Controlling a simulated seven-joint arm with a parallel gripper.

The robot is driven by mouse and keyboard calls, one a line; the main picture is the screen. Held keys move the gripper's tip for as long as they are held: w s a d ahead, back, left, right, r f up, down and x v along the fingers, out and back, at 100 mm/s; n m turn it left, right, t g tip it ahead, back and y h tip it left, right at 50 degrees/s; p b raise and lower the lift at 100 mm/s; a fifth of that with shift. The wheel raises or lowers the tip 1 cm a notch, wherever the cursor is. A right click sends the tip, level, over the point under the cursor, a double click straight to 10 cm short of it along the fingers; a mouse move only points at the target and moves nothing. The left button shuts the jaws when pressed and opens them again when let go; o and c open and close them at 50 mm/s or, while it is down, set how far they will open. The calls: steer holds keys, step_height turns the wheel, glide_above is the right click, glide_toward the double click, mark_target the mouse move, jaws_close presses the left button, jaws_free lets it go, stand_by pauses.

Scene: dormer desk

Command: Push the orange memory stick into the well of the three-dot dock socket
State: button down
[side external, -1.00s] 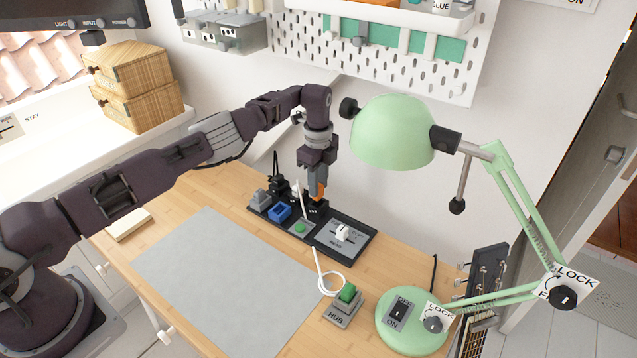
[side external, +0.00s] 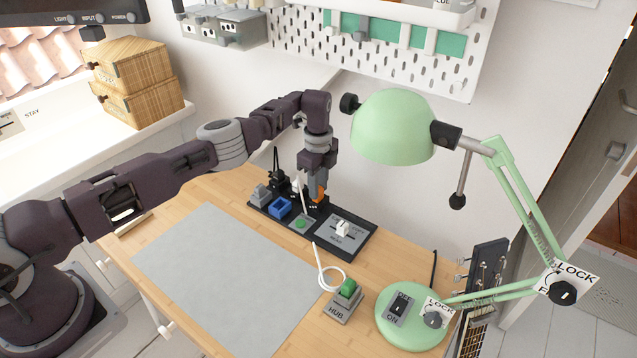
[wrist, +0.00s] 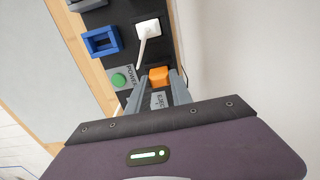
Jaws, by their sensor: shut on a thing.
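The orange memory stick (wrist: 158,76) is between the fingertips of my gripper (wrist: 159,84) in the wrist view. In the side view the stick (side external: 320,191) shows partly behind the fingers of my gripper (side external: 317,194), which point down at the far side of the black dock board (side external: 327,212). My gripper is shut on the stick. A few small pale dots (side external: 313,207) mark the board just below the stick. The well is hidden under the stick and fingers, so I cannot tell how deep the stick sits.
A blue open socket (side external: 280,208), a white plug with a cable (wrist: 148,29) and a green POWER button (wrist: 119,80) are close by on the board. A white switch (side external: 342,229) is to the right. The green lamp (side external: 392,128) overhangs right of my gripper. The grey mat (side external: 225,275) is clear.

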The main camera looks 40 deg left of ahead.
steer(key=shift+f, duration=0.4)
steer(key=c, duration=1.1)
jaws_free()
steer(key=shift+o, duration=0.2)
step_height(320, 180, up, 7)
steer(key=shift+r, duration=0.1)
